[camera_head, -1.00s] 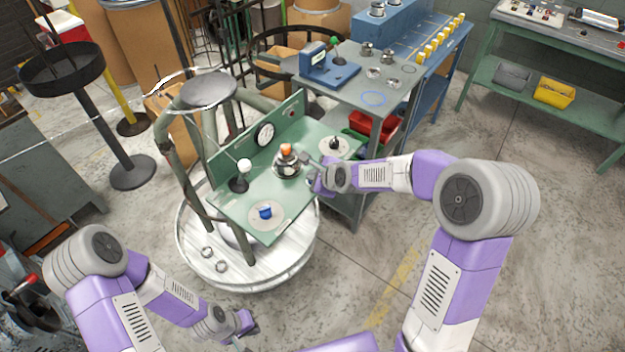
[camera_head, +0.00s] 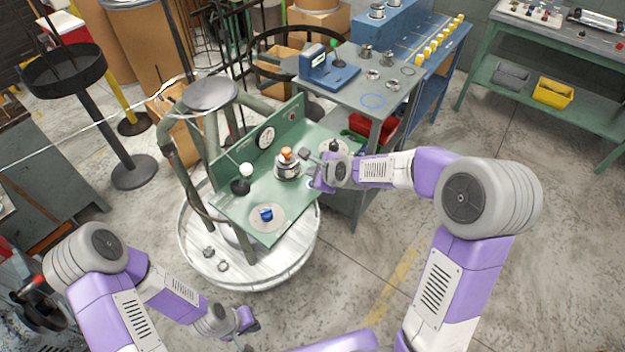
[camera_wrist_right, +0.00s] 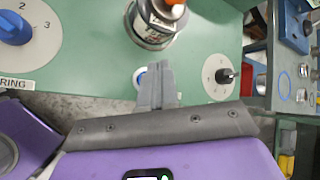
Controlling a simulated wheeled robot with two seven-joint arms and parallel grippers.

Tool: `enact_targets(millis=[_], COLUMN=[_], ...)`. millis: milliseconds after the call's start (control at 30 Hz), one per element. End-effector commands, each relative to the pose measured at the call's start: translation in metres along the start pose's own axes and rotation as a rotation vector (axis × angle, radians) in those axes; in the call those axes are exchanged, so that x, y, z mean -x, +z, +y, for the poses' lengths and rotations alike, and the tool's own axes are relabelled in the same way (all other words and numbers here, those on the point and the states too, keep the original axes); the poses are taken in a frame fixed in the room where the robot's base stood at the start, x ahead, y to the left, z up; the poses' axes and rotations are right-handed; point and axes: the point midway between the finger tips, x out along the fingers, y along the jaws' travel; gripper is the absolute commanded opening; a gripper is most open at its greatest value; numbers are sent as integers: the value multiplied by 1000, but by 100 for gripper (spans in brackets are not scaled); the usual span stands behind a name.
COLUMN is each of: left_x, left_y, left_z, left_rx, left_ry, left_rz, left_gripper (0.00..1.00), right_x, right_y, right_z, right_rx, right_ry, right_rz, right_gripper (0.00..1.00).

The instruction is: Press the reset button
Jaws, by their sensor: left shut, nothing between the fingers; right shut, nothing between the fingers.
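A small round button with a blue centre and white ring (camera_wrist_right: 140,77) is on the green panel (camera_wrist_right: 85,70) in the right wrist view, partly hidden by my fingers. No reset label is readable. My right gripper (camera_wrist_right: 153,66) is shut and empty, its fingertips just beside and over that button; I cannot tell whether they touch it. In the head view my right gripper (camera_head: 306,154) is over the right front part of the green panel. My left gripper (camera_head: 254,326) is shut and empty, low and well away from the panel.
The panel carries an orange-topped metal cylinder (camera_head: 287,163), a blue dial (camera_head: 266,214), a black knob (camera_wrist_right: 224,76), a white-balled lever (camera_head: 245,171) and a gauge (camera_head: 265,137). A grey-topped table (camera_head: 345,94) stands behind on the right.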

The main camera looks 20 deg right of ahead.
Motion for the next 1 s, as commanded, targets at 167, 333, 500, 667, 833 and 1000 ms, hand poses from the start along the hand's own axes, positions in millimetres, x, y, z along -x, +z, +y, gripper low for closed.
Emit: enact_targets(millis=[167,333,500,667,833,1000], left_x=[19,29,28,28,28,28], left_y=[1,1,1,1,1,1], left_z=[7,11,10,10,10,10], left_rx=[0,0,0,0,0,0], left_ry=[0,0,0,0,0,0], left_rz=[0,0,0,0,0,0], left_gripper=[0,0,0,0,0,0], right_x=[16,25,24,24,24,24], right_y=[12,18,18,18,18,18], right_z=[-12,-18,-18,-18,-18,-18], right_rx=[0,-1,0,0,0,0], right_ry=[0,0,0,0,0,0], right_rz=[0,0,0,0,0,0], right_gripper=[0,0,0,0,0,0])
